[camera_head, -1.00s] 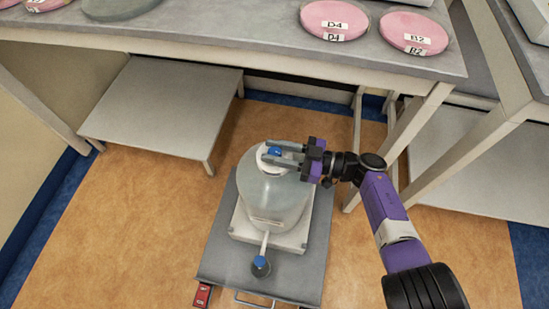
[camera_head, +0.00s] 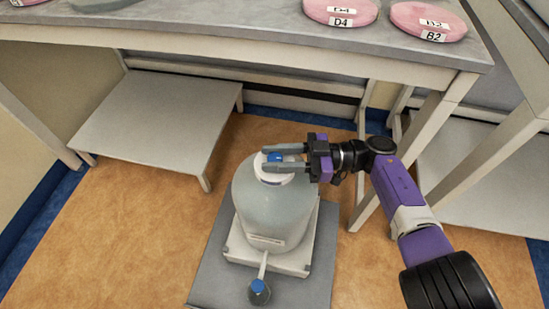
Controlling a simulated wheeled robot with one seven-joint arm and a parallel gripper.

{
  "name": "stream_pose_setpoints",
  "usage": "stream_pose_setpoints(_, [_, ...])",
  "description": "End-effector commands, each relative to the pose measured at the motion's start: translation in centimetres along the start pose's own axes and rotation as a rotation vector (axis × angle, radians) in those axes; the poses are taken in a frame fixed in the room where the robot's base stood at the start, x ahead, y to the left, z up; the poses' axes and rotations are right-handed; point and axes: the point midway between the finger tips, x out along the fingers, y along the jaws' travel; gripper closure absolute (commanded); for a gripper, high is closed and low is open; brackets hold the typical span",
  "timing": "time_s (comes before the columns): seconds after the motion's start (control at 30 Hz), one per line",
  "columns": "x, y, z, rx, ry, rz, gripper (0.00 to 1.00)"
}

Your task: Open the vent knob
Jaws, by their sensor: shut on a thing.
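The vent knob (camera_head: 275,157) is a small blue piece on the white cap (camera_head: 270,178) of a large translucent carboy (camera_head: 268,212). The carboy stands upright on a pale base. My gripper (camera_head: 283,159) comes in from the right, level with the cap, and its two grey fingers are shut on the knob, one on each side. The fingers hide part of the knob and cap. How far the knob is turned cannot be told. A spout with a blue-topped end (camera_head: 259,289) sticks out at the carboy's front.
The carboy's base rests on a grey platform (camera_head: 216,272) on the orange floor. A workbench (camera_head: 240,40) with pink labelled discs (camera_head: 340,11) stands behind. A low grey table (camera_head: 150,115) is at the left. Bench legs (camera_head: 388,165) stand right of the carboy, near my arm.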

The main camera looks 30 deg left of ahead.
Motion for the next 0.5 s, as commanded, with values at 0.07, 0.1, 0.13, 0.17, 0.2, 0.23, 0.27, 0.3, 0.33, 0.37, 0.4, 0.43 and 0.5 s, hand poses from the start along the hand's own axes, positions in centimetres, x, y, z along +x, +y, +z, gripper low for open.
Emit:
stream_pose_setpoints(0.07, [-0.24, 0.10, -0.24, -0.002, 0.002, 0.003, 1.00])
stream_pose_setpoints(0.1, [-0.25, 0.11, -0.25, -0.002, 0.002, 0.003, 1.00])
stream_pose_setpoints(0.13, [-0.25, 0.11, -0.25, -0.002, 0.002, 0.003, 1.00])
stream_pose_setpoints(0.17, [-0.25, 0.11, -0.25, -0.002, 0.002, 0.003, 1.00])
stream_pose_setpoints(0.2, [-0.26, 0.11, -0.26, -0.002, 0.003, 0.003, 1.00])
stream_pose_setpoints(0.23, [-0.26, 0.11, -0.26, -0.002, 0.003, 0.003, 1.00])
stream_pose_setpoints(0.27, [-0.26, 0.12, -0.26, -0.002, 0.003, 0.004, 0.66])
stream_pose_setpoints(0.3, [-0.26, 0.13, -0.27, -0.002, 0.003, 0.004, 0.58])
stream_pose_setpoints(0.33, [-0.25, 0.12, -0.26, -0.002, 0.003, 0.004, 0.52])
stream_pose_setpoints(0.37, [-0.23, 0.12, -0.25, -0.002, 0.002, 0.003, 0.46])
stream_pose_setpoints(0.4, [-0.20, 0.10, -0.22, -0.002, 0.002, 0.003, 0.46])
stream_pose_setpoints(0.43, [-0.18, 0.09, -0.19, -0.002, 0.002, 0.003, 0.46])
stream_pose_setpoints(0.5, [-0.15, 0.07, -0.15, -0.001, 0.002, 0.002, 0.46])
